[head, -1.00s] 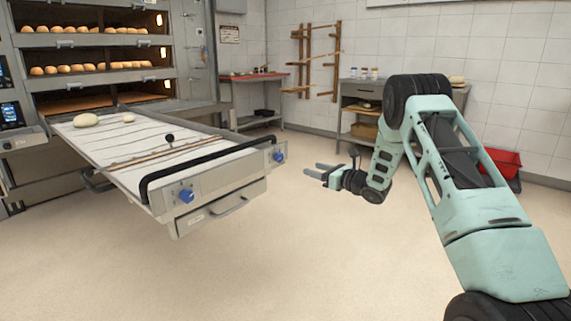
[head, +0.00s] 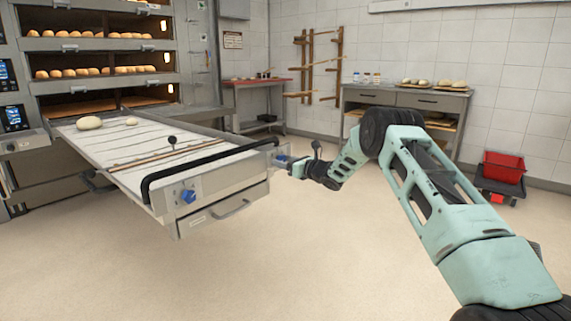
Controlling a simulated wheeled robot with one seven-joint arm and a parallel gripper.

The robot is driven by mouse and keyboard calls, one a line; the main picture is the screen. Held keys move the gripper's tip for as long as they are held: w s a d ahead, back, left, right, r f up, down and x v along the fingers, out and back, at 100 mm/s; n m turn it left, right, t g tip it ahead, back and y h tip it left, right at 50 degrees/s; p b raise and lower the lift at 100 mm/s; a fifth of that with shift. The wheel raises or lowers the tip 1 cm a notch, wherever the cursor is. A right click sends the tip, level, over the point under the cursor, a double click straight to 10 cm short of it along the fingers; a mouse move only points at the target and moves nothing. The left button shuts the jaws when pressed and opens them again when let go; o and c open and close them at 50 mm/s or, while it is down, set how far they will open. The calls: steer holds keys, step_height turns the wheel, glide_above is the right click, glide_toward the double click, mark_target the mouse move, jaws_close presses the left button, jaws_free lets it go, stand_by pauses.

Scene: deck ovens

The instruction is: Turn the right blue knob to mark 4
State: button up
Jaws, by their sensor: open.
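The loader (head: 110,160) has a grey front panel with two blue knobs. The right blue knob (head: 281,157) is at the panel's far right end, mostly covered by my gripper. My gripper (head: 283,162) is open, its fingers at this knob; I cannot tell whether they touch it. The knob's pointer and marks are too small and hidden to read. The left blue knob (head: 188,197) is in plain view, clear of my gripper.
A black bar handle (head: 200,161) runs along the loader's front above the panel. Dough pieces (head: 89,123) lie on its far end. Deck ovens (head: 95,43) with bread stand behind. The floor in front is clear. A red bin (head: 503,166) stands at right.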

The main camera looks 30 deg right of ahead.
steer(key=c, duration=1)
